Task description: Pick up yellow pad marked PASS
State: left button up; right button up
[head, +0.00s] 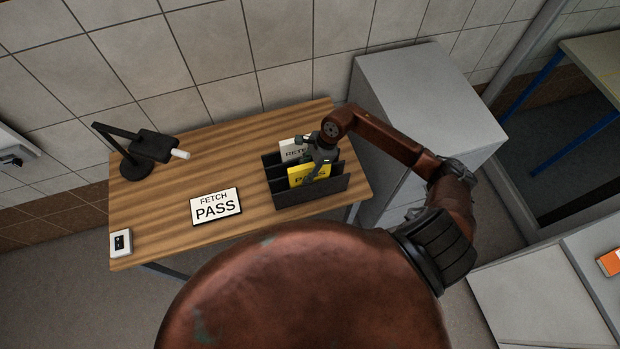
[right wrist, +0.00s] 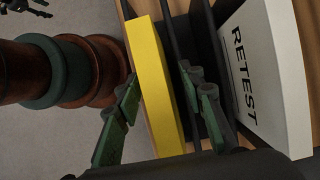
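The yellow pad marked PASS (head: 309,173) stands upright in a front slot of the black rack (head: 320,194) on the wooden desk. My right gripper (head: 312,170) is over it from above and partly hides its lettering. In the right wrist view, the yellow pad (right wrist: 160,90) lies between the two green fingers of the gripper (right wrist: 158,85). The left finger is close against one face; a narrow gap seems to show at the other. My left gripper is not in the head view; a small dark jointed part at the wrist view's top left (right wrist: 25,9) may be it.
A white pad marked RETEST (head: 292,149) stands behind in the rack, close beside my right finger in the wrist view. A FETCH PASS sign (head: 216,206), a black lamp (head: 150,146) and a white switch box (head: 121,243) are on the desk. A grey cabinet (head: 425,85) stands right.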

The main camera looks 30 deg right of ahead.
jog(key=shift+x, duration=0.75)
jog(key=shift+f+b, duration=0.25)
jog(key=shift+b, duration=0.05)
jog(key=shift+c, duration=0.6)
grip_shut()
